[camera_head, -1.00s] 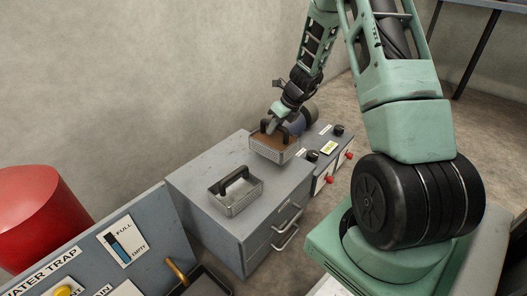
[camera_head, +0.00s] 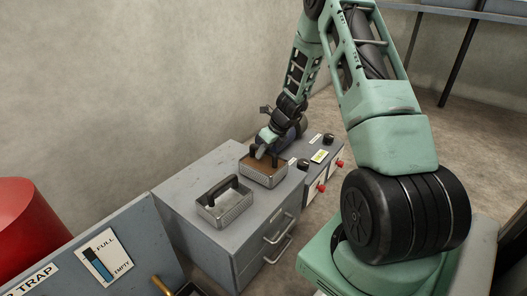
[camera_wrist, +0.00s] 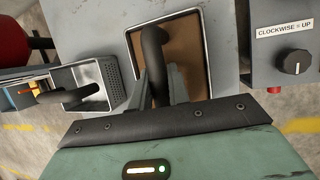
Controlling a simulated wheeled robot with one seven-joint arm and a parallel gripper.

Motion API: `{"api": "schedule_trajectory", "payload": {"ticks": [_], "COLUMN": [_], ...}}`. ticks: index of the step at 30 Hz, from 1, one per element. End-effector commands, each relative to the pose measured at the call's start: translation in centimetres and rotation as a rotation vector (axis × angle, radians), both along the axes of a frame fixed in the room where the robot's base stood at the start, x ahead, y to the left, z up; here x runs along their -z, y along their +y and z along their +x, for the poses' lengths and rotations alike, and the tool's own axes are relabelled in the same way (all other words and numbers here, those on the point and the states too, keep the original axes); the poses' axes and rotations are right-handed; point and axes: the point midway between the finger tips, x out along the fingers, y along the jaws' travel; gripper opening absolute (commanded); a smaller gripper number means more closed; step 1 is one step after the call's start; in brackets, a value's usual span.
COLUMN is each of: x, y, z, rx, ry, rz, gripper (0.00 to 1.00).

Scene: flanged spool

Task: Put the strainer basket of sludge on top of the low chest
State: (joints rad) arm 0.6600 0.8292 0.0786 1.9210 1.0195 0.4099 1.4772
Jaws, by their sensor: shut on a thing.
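The strainer basket of sludge (camera_head: 262,172) is a perforated metal box with brown contents and a black handle. It is over the right end of the grey low chest's top (camera_head: 185,189) and appears to rest there or hang just above it; I cannot tell which. My gripper (camera_head: 263,150) is shut on its handle from above. In the wrist view the brown sludge (camera_wrist: 187,65) fills the basket and the dark handle (camera_wrist: 152,50) runs between my fingers. A second basket (camera_head: 225,207), empty with a black handle, stands on the chest to the left.
A grey unit with knobs and red buttons (camera_head: 320,187) adjoins the chest on the right. A water trap panel (camera_head: 105,255) stands at the lower left, with a red drum (camera_head: 28,225) behind it. Bare chest top lies around the empty basket.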

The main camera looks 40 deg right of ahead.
Motion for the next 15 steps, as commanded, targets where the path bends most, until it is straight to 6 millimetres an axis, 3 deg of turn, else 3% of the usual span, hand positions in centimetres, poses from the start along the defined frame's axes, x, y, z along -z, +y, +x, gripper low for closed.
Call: {"api": "schedule_trajectory", "payload": {"ticks": [10, 11, 12, 13, 15], "x": [0.63, 0.72, 0.71, 0.71, 0.70], "y": [-0.01, 0.00, 0.01, 0.00, 0.01], "z": [0.05, 0.00, -0.01, 0.00, 0.00], "rx": [-0.001, -0.001, -0.001, -0.001, -0.001], "ry": [-0.001, 0.000, 0.000, 0.000, 0.000], "rz": [0.000, 0.000, 0.000, 0.000, 0.000], "gripper": [0.00, 0.23, 0.34, 0.39, 0.39]}}
